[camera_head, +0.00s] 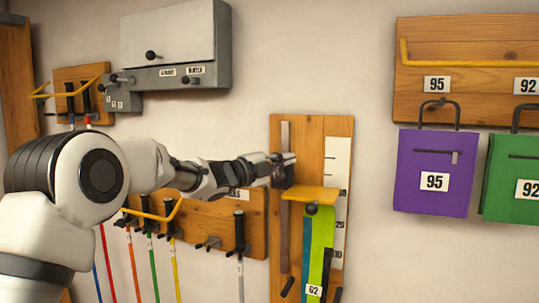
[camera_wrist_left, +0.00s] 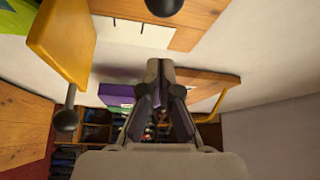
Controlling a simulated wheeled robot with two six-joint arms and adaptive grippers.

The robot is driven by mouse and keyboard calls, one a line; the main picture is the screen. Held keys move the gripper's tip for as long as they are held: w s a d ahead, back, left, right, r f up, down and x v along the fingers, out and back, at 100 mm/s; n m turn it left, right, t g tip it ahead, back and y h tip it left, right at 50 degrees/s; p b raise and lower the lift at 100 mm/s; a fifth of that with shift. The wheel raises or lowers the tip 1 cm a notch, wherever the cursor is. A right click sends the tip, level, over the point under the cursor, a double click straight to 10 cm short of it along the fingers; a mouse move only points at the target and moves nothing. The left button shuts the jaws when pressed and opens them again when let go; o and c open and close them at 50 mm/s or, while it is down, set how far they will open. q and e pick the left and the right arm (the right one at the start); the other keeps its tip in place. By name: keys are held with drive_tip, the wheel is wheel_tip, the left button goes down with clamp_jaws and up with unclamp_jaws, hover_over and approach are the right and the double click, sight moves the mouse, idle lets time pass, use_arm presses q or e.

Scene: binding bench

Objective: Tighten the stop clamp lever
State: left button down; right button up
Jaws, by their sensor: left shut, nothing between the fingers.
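The measuring board (camera_head: 312,130) stands upright on the wall with a slotted rail and a white scale (camera_head: 336,165). A yellow stop plate (camera_head: 308,193) juts from it, with a dark round knob (camera_head: 312,209) just below. In the left wrist view the yellow stop (camera_wrist_left: 62,40) is at upper left, with a grey rod ending in a dark ball (camera_wrist_left: 66,121). Another dark ball (camera_wrist_left: 164,6) is cut off at the top edge. My left gripper (camera_head: 287,160) is shut and empty, just above the stop beside the rail; its fingertips (camera_wrist_left: 165,68) meet. I cannot tell whether it touches the lever.
Purple (camera_head: 435,185) and green (camera_head: 513,190) folders hang at right under a wooden rack. A grey cabinet (camera_head: 170,38) is at upper left. A lower rack (camera_head: 215,215) holds several coloured strips left of the board. A green-blue strip (camera_head: 318,240) hangs beneath the stop.

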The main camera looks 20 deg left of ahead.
use_arm(q)
drive_tip(key=w+a+f+n+t+y+b, duration=0.1)
drive_tip(key=a+n+t+y+b, duration=0.2)
drive_tip(key=n, duration=0.6)
drive_tip(key=w+a+f+n+t+y+b, duration=0.2)
drive_tip(key=a+n+t+y+b, duration=0.2)
drive_tip(key=a+n+b, duration=0.3)
drive_tip(key=n+b, duration=0.1)
drive_tip(key=n, duration=0.2)
drive_tip(key=shift+f+t, duration=0.3)
use_arm(e)
wheel_tip(320, 180, down, 11)
drive_tip(key=shift+r, duration=0.2)
use_arm(q)
drive_tip(key=shift+a+b, duration=0.1)
drive_tip(key=shift+b, duration=0.2)
